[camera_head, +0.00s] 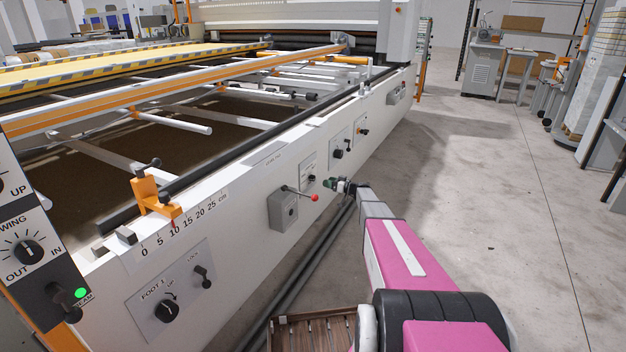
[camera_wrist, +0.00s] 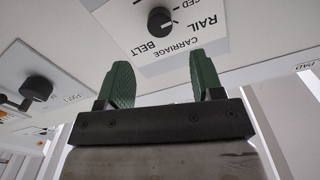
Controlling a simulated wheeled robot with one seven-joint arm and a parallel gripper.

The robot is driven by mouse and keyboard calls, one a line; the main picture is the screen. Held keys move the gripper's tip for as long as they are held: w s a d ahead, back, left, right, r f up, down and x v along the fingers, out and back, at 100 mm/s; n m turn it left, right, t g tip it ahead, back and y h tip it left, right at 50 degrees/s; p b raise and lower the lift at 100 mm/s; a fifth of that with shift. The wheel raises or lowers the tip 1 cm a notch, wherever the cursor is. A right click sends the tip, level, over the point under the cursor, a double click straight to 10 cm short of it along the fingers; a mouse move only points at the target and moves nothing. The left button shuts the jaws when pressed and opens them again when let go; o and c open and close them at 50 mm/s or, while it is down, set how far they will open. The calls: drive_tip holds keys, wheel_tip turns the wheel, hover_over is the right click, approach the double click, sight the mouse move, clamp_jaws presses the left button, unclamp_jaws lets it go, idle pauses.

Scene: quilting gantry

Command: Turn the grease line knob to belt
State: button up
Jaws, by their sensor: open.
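The grease line knob (camera_wrist: 161,20) is a small round black knob on a white plate (camera_wrist: 145,66) with the words RAIL, CARRIAGE and BELT, seen upside down at the top of the wrist view. The position its pointer marks is too small to read surely. In the head view the plate (camera_head: 307,170) is on the long white side panel, with the knob (camera_head: 311,178) on it. My gripper (camera_wrist: 160,82) has two green fingers spread apart, with nothing between them. The fingers point towards the plate, just short of the knob. In the head view my gripper (camera_head: 332,184) is beside the plate.
Another black knob (camera_wrist: 36,88) is on a plate to the left in the wrist view. A grey box (camera_head: 283,210) with a red-tipped lever stands out from the panel near my gripper. Pipes (camera_head: 315,255) run below.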

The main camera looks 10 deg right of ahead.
sight(315, 178)
drive_tip(key=x, duration=0.9)
drive_tip(key=shift+w+a, duration=0.15)
drive_tip(key=shift+a, duration=0.05)
drive_tip(key=c, duration=0.9)
